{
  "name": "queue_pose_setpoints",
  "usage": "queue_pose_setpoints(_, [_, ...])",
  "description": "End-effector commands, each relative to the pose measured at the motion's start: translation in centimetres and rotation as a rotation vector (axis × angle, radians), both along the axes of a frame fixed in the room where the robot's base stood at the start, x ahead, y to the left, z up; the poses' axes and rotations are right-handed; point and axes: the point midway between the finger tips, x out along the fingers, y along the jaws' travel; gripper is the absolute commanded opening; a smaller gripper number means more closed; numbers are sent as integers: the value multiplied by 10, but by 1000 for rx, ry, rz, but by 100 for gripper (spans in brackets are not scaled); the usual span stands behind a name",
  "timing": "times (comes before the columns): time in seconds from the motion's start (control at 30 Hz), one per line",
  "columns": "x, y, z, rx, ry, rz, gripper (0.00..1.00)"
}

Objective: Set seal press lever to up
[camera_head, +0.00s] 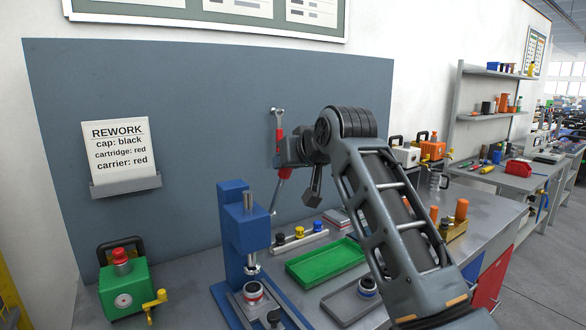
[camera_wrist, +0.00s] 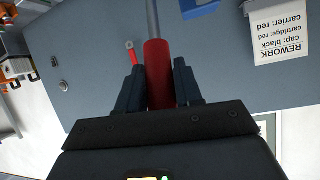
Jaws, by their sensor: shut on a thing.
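The seal press (camera_head: 238,225) is a blue column on a blue base, standing on the bench left of centre in the head view. Its lever is a thin grey rod with a red grip (camera_head: 285,173), rising from the press's right side and leaning a little right. My gripper (camera_head: 286,158) is at the upper end of the lever, in front of the wall panel. In the wrist view, my gripper's two dark fingers (camera_wrist: 158,85) are shut on the red grip (camera_wrist: 158,60), one on each side. The grey rod (camera_wrist: 153,18) runs out past the fingers. My gripper partly hides the grip.
A red-handled wrench (camera_head: 278,120) hangs on the panel behind my gripper. A green tray (camera_head: 325,262), a rack of coloured caps (camera_head: 300,240) and a grey tray (camera_head: 345,305) lie right of the press. A green box with a yellow crank (camera_head: 125,290) stands at left.

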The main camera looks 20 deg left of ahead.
Motion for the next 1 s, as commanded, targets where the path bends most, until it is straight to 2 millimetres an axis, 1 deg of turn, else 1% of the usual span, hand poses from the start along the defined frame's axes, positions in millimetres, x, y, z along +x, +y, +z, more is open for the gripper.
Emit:
queue_pose_setpoints(0.03, [2, 1, 5, -3, -1, -2, 0])
queue_pose_setpoints(0.53, [3, 3, 10, -14, 6, -1, 0])
queue_pose_setpoints(0.57, [3, 3, 10, -13, 5, -1, 36])
queue_pose_setpoints(0.77, [3, 3, 7, -15, 10, -1, 55])
queue_pose_setpoints(1.0, [2, 3, 5, -18, 13, -1, 56])
